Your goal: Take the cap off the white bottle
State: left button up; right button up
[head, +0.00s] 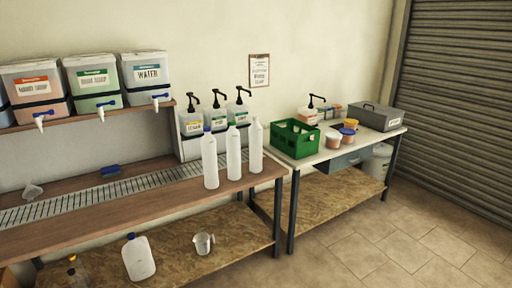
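Three tall white bottles stand upright near the right end of the brown bench. The left bottle (210,162) has a blue cap (207,129). The middle bottle (233,155) has a green cap (232,124). The right bottle (256,148) has a pale top (255,120), too small to tell whether it is a cap. A white jug (139,259) with a dark blue cap (130,236) is on the lower shelf. I cannot tell which one the task calls the white bottle. Neither of my grippers is in view.
The brown bench (100,217) has a metal drain grate (90,195) and a blue block (110,171). Pump containers (191,122) stand behind the bottles. A green crate (294,139) and grey box (377,117) occupy the right table. A measuring jug (203,243) is below.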

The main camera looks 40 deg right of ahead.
aim_at(255, 130)
jog(key=i+l, duration=0.15)
jog(key=l, duration=0.25)
jog(key=i+l+u, duration=0.1)
jog(key=l, duration=0.25)
jog(key=i+l, duration=0.15)
jog(key=l, duration=0.25)
jog(key=i+l, duration=0.1)
jog(key=l, duration=0.3)
jog(key=u, duration=0.05)
